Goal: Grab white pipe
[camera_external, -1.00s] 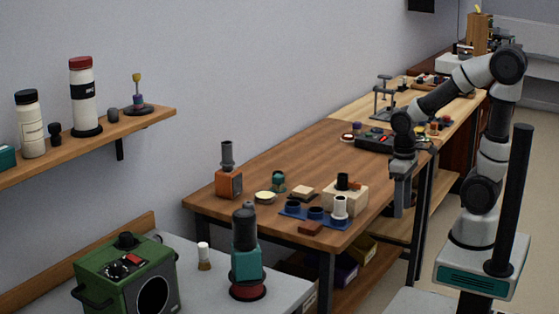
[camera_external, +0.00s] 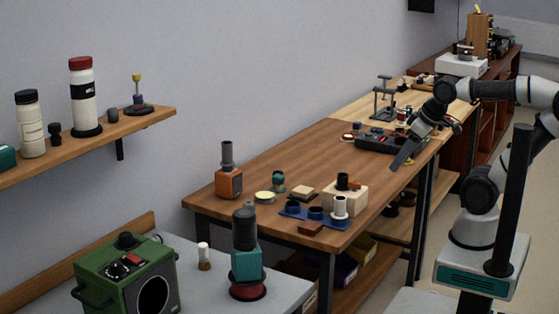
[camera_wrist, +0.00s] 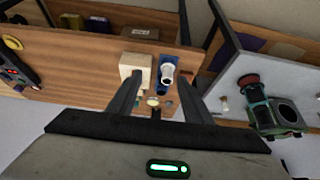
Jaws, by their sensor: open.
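The white pipe (camera_external: 340,206) stands upright at the right end of a blue tray (camera_external: 298,214) near the front edge of the wooden table. In the wrist view the white pipe (camera_wrist: 167,73) shows between my two fingers, seen from above at a slant. My gripper (camera_external: 397,167) is open and empty, above the table's right edge and well apart from the pipe. In the wrist view my gripper's fingers (camera_wrist: 166,85) are spread wide.
A cream block (camera_external: 346,195) with a black piece on top stands just behind the pipe. A small red-brown block (camera_external: 310,228) lies in front of the tray. A dark control box (camera_external: 375,142) sits further back. The table's middle is mostly clear.

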